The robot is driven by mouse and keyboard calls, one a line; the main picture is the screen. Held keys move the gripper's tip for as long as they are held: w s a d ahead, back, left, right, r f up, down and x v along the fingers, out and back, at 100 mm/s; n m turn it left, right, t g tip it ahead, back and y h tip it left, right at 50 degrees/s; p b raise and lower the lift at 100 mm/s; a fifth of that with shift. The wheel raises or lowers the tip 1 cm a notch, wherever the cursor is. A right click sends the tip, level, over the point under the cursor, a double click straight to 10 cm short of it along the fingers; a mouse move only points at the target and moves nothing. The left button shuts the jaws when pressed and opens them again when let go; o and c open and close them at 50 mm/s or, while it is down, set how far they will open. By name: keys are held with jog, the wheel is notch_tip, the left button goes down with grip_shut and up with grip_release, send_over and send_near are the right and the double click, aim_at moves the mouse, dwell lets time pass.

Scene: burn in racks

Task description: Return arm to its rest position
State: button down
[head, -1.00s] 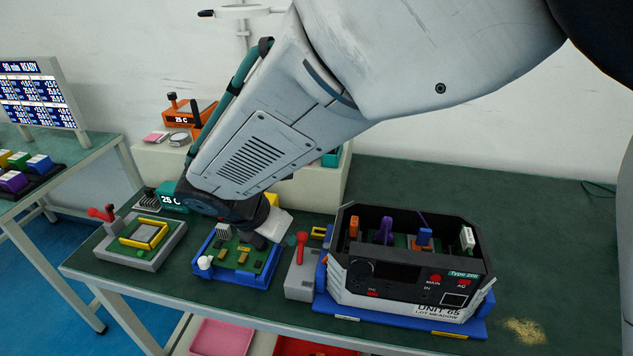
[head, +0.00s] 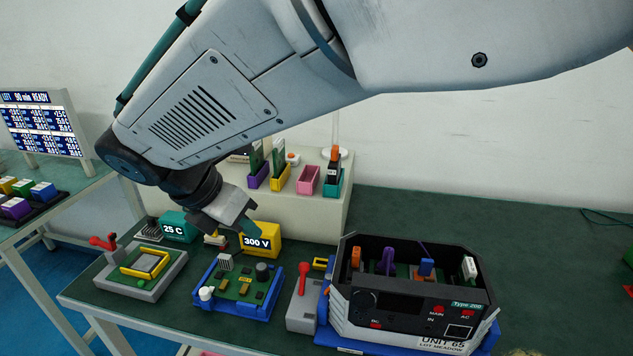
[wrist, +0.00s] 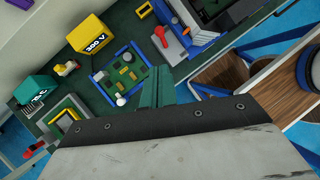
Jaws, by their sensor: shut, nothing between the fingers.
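My gripper (head: 243,227) hangs from my raised arm in the head view, just above and behind the green circuit board (head: 237,283) in its blue tray. Its fingers are together with nothing between them. In the wrist view the closed green fingers (wrist: 157,92) show at the middle, apart from the board (wrist: 125,75) below. My arm crosses the upper part of the head view and hides part of the back wall and the pale shelf.
A yellow 300 V block (head: 262,240) and a teal 25 C block (head: 178,228) stand behind the board. An open-topped Type 200 unit (head: 410,300) stands to the right. A grey fixture with a red lever (head: 140,270) is at left. The bench's right side is largely clear.

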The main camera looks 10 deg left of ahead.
jog(key=s+d+m+g+y, duration=0.1)
jog(key=s+d+m, duration=0.3)
jog(key=d+m, duration=0.6)
jog(key=s+d+r+m+g+y, duration=0.1)
jog(key=s+d+m, duration=0.3)
jog(key=d+m, duration=0.6)
jog(key=s+d+r+m+g+y, duration=0.1)
jog(key=s+d+m, duration=0.4)
jog(key=d, duration=2.1)
jog(key=m, duration=0.6)
jog(key=shift+d+r+y, duration=0.15)
jog(key=shift+d+y, duration=0.1)
jog(key=shift+y, duration=0.15)
